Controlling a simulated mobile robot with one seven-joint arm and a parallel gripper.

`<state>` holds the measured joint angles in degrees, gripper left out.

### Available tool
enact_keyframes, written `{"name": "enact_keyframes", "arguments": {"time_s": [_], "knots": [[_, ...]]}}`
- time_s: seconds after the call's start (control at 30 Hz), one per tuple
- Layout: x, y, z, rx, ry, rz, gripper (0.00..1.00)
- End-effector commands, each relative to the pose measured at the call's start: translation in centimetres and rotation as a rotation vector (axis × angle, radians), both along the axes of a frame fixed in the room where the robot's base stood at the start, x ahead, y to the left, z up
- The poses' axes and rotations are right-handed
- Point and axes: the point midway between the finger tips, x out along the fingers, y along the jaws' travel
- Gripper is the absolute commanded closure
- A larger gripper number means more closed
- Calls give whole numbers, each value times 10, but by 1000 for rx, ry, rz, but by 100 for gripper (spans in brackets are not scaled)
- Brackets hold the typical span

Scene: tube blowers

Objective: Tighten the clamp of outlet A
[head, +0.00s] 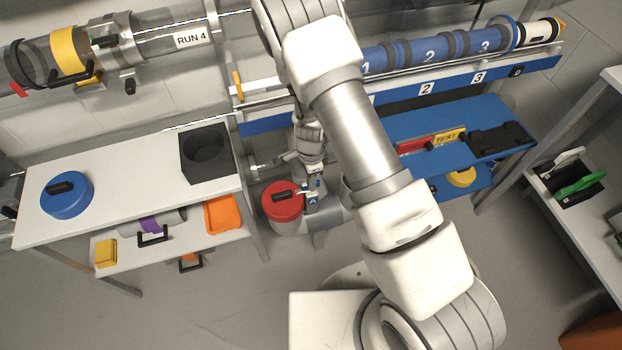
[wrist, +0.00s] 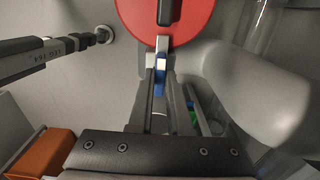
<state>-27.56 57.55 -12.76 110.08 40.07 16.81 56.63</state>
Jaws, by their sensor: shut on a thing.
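The red cap (head: 283,201) with a black handle covers an outlet of the grey blower (head: 330,222). A small blue-and-white clamp part with a letter A (head: 313,200) sits at the cap's right side. My gripper (head: 313,186) reaches down to it from above. In the wrist view the red cap (wrist: 185,22) is at the top, and the blue clamp part (wrist: 160,76) shows between my two fingers (wrist: 160,88). The fingers are shut on it. The grey blower body (wrist: 255,100) rises close on the right. The rest of the clamp is hidden.
A white bench (head: 110,172) stands left, with a blue cap (head: 68,194) and a black holder (head: 222,168). A blue bench (head: 440,125) stands right. In the wrist view a grey lever-like bar (wrist: 45,62) is at left.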

Motion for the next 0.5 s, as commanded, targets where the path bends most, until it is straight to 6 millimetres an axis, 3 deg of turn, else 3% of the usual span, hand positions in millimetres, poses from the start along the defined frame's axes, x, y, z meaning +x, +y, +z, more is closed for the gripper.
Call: {"name": "enact_keyframes", "arguments": {"time_s": [0.03, 0.07, 0.2, 0.5], "knots": [[0, 1, 0, 1, 1, -2, 100], [0, 1, 0, 1, 1, -2, 78], [0, 0, 0, 1, 0, -1, 54], [0, 0, 1, 0, 0, 0, 54]]}}
